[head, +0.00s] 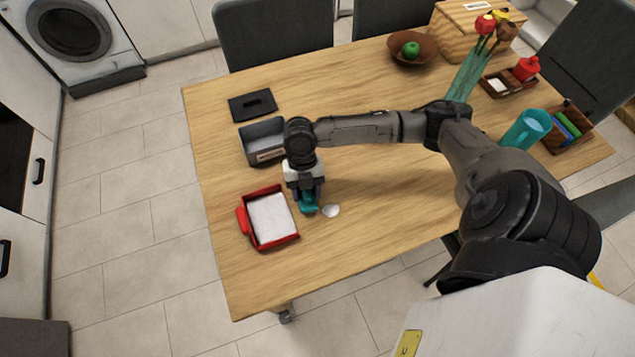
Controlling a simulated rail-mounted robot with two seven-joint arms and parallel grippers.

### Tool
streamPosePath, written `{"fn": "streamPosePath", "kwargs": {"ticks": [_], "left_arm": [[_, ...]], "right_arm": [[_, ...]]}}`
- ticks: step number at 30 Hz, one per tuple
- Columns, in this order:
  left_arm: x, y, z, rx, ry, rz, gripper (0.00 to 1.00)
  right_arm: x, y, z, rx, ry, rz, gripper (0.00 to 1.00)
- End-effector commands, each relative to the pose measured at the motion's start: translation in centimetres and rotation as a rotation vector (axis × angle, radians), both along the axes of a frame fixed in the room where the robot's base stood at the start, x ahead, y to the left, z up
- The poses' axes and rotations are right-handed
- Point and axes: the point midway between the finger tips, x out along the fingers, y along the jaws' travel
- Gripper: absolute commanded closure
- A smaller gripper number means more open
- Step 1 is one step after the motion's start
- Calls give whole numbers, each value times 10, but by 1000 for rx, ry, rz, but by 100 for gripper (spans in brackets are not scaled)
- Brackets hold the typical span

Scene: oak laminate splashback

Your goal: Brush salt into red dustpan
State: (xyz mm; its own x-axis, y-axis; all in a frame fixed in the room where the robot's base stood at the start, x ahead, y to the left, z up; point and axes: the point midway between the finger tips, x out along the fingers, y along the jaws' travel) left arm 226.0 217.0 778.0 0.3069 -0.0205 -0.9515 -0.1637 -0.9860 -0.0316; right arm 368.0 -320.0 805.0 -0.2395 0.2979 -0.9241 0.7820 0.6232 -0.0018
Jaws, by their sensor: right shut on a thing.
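A red dustpan (293,238) lies on the wooden table at the left front, its red handle on the left side. A flat white layer (270,218) fills its floor; I cannot tell whether that is salt or a lining. A small white pile of salt (331,210) lies on the table right of the dustpan. My right gripper (306,200) points down between them, shut on a teal brush (308,210). The brush's lower end is close to the table, between the pile and the dustpan. The gripper hides most of the brush. My left gripper is out of view.
A grey bin (262,130) with a label stands behind the gripper, its black lid (252,105) beyond it. A wooden bowl (412,50) with a green apple, a flower vase (467,75) and a teal cup (526,129) stand further right. The front middle of the table (385,215) is clear.

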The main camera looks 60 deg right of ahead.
Motion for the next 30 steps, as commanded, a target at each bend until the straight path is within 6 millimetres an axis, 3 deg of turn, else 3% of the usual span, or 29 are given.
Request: {"fn": "streamPosePath", "kwargs": {"ticks": [14, 15, 21, 30], "left_arm": [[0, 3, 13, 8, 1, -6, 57], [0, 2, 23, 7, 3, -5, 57], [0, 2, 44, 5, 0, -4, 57], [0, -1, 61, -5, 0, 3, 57]], "right_arm": [[32, 46, 3, 2, -2, 2, 70], [30, 43, 13, -1, -1, 0, 70], [27, 39, 30, 1, -1, 0, 70], [24, 36, 44, 0, 0, 0, 70]]}}
